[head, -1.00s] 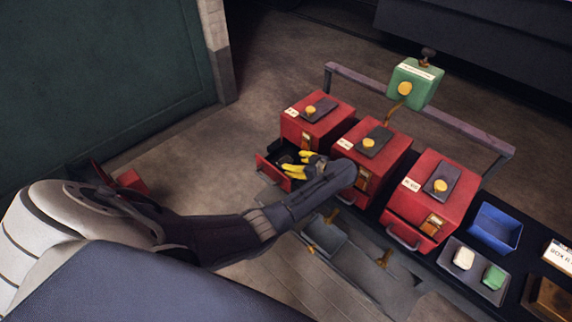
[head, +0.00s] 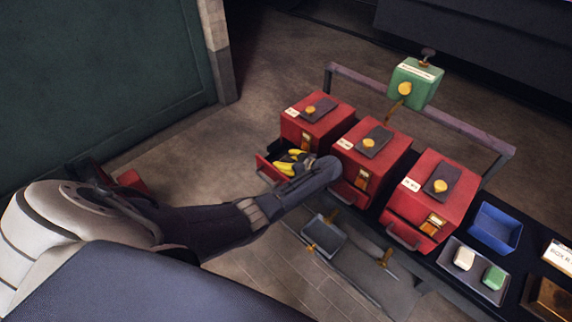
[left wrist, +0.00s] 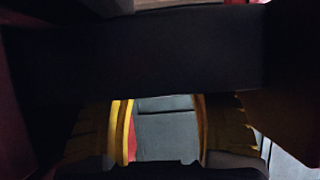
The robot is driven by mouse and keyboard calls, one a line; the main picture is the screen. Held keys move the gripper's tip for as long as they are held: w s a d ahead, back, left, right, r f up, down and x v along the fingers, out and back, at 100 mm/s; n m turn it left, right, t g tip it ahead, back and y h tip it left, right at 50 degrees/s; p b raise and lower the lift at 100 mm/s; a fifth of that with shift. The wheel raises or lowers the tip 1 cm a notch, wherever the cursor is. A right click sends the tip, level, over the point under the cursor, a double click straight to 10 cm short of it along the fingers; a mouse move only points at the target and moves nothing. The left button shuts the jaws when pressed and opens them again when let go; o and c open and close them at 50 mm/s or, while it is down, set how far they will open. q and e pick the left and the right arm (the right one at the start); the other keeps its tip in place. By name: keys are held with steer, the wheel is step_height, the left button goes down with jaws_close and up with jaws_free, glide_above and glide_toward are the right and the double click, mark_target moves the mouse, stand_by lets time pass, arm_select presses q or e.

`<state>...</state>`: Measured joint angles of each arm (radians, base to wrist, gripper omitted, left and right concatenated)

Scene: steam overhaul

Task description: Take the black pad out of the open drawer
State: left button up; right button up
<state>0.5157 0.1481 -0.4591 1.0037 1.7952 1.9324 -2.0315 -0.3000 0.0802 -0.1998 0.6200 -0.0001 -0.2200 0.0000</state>
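The open drawer (head: 268,169) juts from the front of the leftmost red box (head: 318,128). My left gripper (head: 284,162) is over this drawer, with its yellow fingers reaching into it. In the left wrist view the two fingers (left wrist: 163,130) stand apart, with a grey surface and a strip of red between them. A wide dark band crosses that view above the fingers; I cannot tell what it is. The black pad cannot be picked out clearly from the dark drawer interior and the gripper. My right gripper is not in view.
Two more red boxes, the middle one (head: 372,158) and the right one (head: 432,195), stand close beside my left forearm. A green box (head: 416,82) is mounted on the rail behind. A blue bin (head: 495,228) and a grey tray (head: 455,258) lie at the right.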

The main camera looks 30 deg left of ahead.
arm_select(q)
steer(key=c, duration=0.8)
steer(key=shift+o, duration=0.2)
steer(key=shift+r, duration=0.1)
